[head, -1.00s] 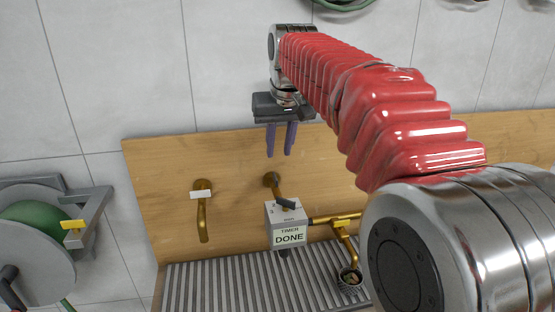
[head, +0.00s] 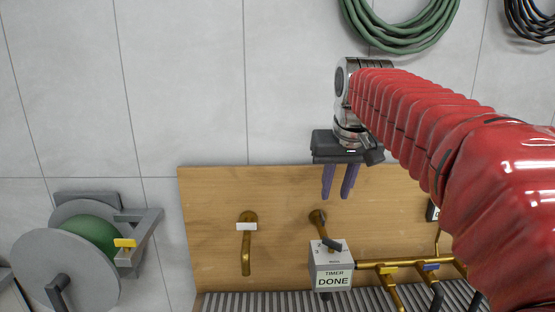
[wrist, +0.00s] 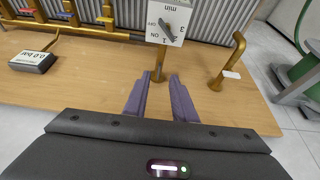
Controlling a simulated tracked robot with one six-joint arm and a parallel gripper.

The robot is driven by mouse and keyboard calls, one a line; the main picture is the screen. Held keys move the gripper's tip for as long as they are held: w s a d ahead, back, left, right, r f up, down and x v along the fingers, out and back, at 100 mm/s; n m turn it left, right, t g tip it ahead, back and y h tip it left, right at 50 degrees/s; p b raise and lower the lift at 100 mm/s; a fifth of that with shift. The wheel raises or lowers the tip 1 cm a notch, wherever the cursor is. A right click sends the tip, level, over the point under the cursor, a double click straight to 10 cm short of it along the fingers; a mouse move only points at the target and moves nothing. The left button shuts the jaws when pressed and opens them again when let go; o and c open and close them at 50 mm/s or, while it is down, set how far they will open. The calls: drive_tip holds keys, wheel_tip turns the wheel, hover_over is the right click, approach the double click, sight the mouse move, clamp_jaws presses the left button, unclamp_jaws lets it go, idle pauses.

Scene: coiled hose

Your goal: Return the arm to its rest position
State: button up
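My gripper (head: 338,196) hangs in front of the upper part of the wooden board (head: 205,205). Its two purple fingers are apart with nothing between them. In the wrist view the gripper (wrist: 160,80) also shows an empty gap, with the brass stem of the timer tap beyond it. My arm (head: 430,125), in a red ribbed sleeve, reaches in from the right. The grey timer box (head: 330,265) reads "DONE" and sits below the fingers, apart from them.
A brass tap (head: 246,250) is left of the timer. Brass pipes with valves (head: 388,275) run right above a ribbed grating (head: 250,302). A hose reel (head: 75,260) stands at left. A coiled green hose (head: 400,30) is at top.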

drive_tip(key=s+f, duration=0.9)
drive_tip(key=s, duration=0.3)
drive_tip(key=s+f+t, duration=0.1)
drive_tip(key=s+f, duration=0.9)
drive_tip(key=s, duration=0.3)
drive_tip(key=shift+s+d, duration=0.2)
drive_tip(key=shift+d, duration=0.25)
